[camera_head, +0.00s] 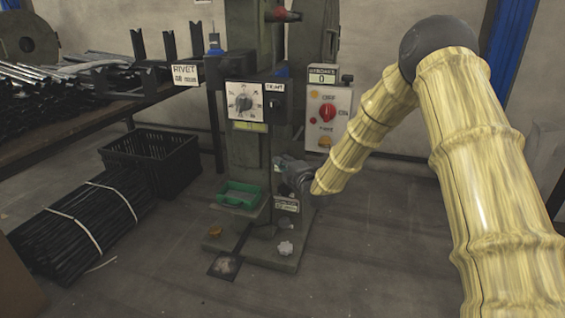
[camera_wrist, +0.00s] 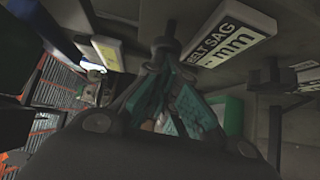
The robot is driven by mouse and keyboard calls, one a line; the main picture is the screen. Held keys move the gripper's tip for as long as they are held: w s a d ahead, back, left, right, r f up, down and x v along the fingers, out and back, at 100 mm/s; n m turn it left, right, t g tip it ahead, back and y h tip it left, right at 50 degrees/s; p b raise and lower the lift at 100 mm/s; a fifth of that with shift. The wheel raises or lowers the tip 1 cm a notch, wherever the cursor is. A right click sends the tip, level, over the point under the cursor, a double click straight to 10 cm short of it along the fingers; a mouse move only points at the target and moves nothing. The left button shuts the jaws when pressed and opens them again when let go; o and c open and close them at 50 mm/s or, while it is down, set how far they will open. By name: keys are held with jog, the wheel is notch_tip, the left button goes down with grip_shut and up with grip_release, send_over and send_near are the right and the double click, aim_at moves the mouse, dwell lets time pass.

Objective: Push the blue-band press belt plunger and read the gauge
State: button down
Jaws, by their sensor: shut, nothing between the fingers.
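A grey-green rivet press (camera_head: 246,125) stands at the centre of the head view. My gripper (camera_head: 288,176) is low on the press's right side, partly hidden by my arm. In the wrist view, my gripper's closed fingers (camera_wrist: 163,50) point at a short dark metal stub just below a white "BELT SAG - mm" plate (camera_wrist: 228,32). I cannot tell whether they touch the stub, or whether it is the plunger. The sag reading is not legible.
A control box (camera_head: 327,112) with a red knob and a counter reading 0 hangs right of the dial. A green tray (camera_head: 239,194) sits on the press base. A black crate (camera_head: 152,160) and bundled rods (camera_head: 75,228) lie left. The front floor is clear.

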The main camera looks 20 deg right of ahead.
jog(key=shift+w+d+r+p, duration=0.1)
jog(key=shift+w+d+p, duration=0.35)
jog(key=shift+w, duration=0.25)
jog(key=s+p, duration=0.4)
jog(key=s, duration=0.9)
jog(key=shift+s+a+p, duration=0.15)
jog(key=shift+a+p, duration=0.05)
jog(key=shift+p, duration=0.2)
jog(key=shift+f, duration=0.2)
